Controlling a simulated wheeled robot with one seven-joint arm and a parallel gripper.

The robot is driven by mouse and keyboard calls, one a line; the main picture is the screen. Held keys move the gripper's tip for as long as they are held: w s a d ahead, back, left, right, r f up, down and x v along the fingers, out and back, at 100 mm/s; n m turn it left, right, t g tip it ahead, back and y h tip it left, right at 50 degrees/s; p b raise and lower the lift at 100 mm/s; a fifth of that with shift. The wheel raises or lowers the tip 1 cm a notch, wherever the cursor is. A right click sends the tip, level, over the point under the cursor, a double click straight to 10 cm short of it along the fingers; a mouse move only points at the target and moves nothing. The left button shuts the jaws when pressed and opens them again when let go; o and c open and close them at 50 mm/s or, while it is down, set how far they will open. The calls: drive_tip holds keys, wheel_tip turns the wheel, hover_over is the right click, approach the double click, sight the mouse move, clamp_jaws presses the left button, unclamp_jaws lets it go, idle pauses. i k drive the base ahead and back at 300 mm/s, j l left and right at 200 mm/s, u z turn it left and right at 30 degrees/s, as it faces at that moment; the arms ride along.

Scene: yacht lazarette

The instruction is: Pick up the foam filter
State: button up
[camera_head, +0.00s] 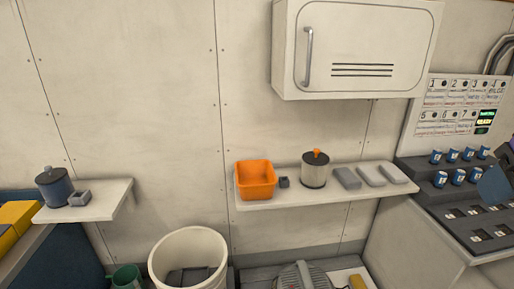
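I cannot tell for certain which thing is the foam filter. Three flat grey blocks lie side by side on the right part of the wall shelf (285,199): a darker grey block (347,178), a lighter block (370,176) and another light block (393,174). On the same shelf stand a silver canister with an orange knob (314,172), a small dark cube (284,182) and an orange bin (255,180), whose inside looks empty. My gripper is not recognisable in this view.
A white cabinet (350,50) hangs above the shelf. A left shelf (105,203) holds a blue-grey canister (53,188) and a small grey box (79,199). A white bucket (190,243) with dark contents stands below. A console (450,205) is right. A blue-grey shape at the right edge is unclear.

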sight(56, 185)
drive_tip(key=u, duration=1.75)
drive_tip(key=i+j+z, duration=0.1)
drive_tip(key=i+j, duration=0.15)
drive_tip(key=i+j+z, duration=0.1)
drive_tip(key=i+j, duration=0.15)
drive_tip(key=j, duration=0.2)
drive_tip(key=i+j+z, duration=0.1)
drive_tip(key=i+j, duration=0.15)
drive_tip(key=j, duration=0.15)
drive_tip(key=i+j+z, duration=0.1)
drive_tip(key=j, duration=0.3)
drive_tip(key=i+j+z, duration=0.1)
drive_tip(key=i+j, duration=0.2)
drive_tip(key=j, duration=0.15)
drive_tip(key=i+j+z, duration=0.1)
drive_tip(key=j, duration=0.3)
drive_tip(key=i+j+z, duration=0.1)
drive_tip(key=i+j, duration=0.15)
drive_tip(key=j, duration=0.25)
drive_tip(key=i+j+z, duration=0.1)
drive_tip(key=j, duration=0.35)
drive_tip(key=i, duration=0.05)
